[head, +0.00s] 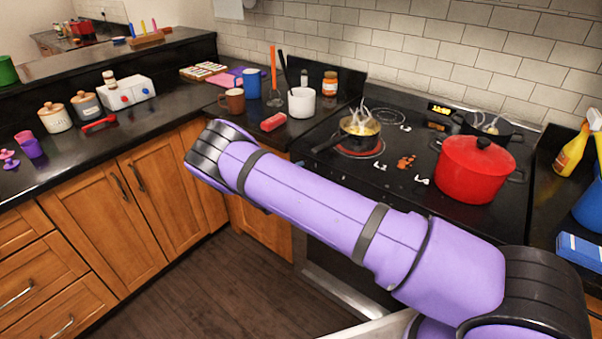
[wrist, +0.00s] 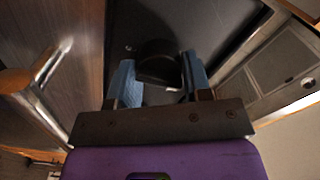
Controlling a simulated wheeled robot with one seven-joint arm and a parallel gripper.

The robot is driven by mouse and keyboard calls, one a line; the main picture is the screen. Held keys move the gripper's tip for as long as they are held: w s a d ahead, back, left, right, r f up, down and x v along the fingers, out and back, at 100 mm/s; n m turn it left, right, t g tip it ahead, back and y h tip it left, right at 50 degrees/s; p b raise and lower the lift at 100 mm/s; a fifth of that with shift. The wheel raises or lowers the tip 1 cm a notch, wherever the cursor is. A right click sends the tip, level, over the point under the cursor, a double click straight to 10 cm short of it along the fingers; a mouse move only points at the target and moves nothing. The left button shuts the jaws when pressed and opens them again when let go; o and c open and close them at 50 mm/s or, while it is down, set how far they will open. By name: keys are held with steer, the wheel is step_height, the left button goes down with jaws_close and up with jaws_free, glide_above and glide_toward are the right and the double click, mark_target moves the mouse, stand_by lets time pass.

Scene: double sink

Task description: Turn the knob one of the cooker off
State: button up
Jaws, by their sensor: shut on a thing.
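The cooker (head: 330,195) has a black glass top with a pan (head: 360,127) on a red-glowing ring. A large red pot (head: 474,172) and another steaming pan (head: 487,127) also stand on it. In the wrist view a dark rounded knob (wrist: 157,58) sits between the blue fingers of my gripper (wrist: 157,72), which is shut on it. The knob's marking cannot be read, so I cannot tell its number or setting. In the head view my purple arm hides the gripper and part of the cooker front.
Left of the cooker, the counter holds a white crock (head: 302,102), mugs (head: 233,101) and a red block (head: 272,122). A white box with red and blue dots (head: 126,92) stands farther left. The floor (head: 190,290) before the cabinets is clear.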

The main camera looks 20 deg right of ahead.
steer(key=o, duration=0.9)
steer(key=shift+a, duration=0.15)
steer(key=v, duration=1)
steer(key=shift+s+a, duration=0.2)
